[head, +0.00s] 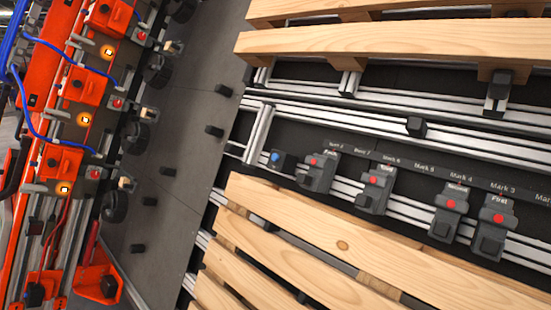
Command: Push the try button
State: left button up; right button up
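No part in view carries a readable "try" label. A small dark box with a round blue button (276,157) sits on the aluminium rail in the middle, at the left end of a row of grey units. The units to its right have red buttons: one with a blurred label (317,171), one that seems to read Third (375,188), one marked Second (451,208) and one marked First (498,222). Nothing touches the blue button. Neither of my grippers is in view.
A wooden pallet (380,45) lies above the rails and another (330,240) below them. On the left, an orange machine frame (65,115) carries blue hoses and lit round buttons. A grey floor strip with black pegs (165,171) lies between.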

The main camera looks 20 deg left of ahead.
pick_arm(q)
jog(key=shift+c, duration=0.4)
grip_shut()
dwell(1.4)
